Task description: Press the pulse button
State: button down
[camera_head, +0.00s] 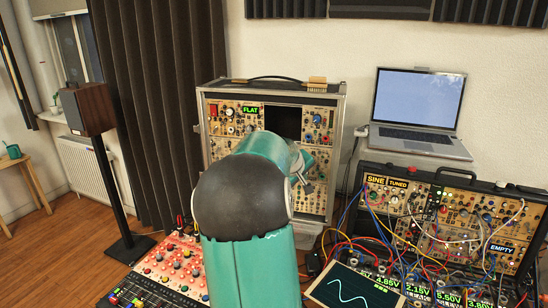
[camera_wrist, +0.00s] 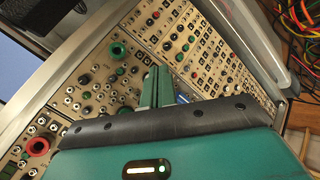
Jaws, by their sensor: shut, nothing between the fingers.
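That view shows a large red round control (camera_wrist: 37,147) at lower left and a green round one (camera_wrist: 118,49) left of the fingers. No readable label marks the pulse button, so I cannot tell which control it is.
A second synth case (camera_head: 450,215) with patch cables stands at right, below a laptop (camera_head: 417,107). A screen with a waveform (camera_head: 352,290) is front right. Loose cables (camera_wrist: 299,30) show at the wrist view's upper right.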

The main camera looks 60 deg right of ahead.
jog(key=shift+s+a, duration=0.3)
jog(key=shift+a, duration=0.65)
jog(key=shift+s+a, duration=0.25)
jog(key=shift+a, duration=0.65)
jog(key=shift+s+a, duration=0.3)
jog(key=shift+a, duration=0.65)
jog(key=shift+w+a, duration=0.1)
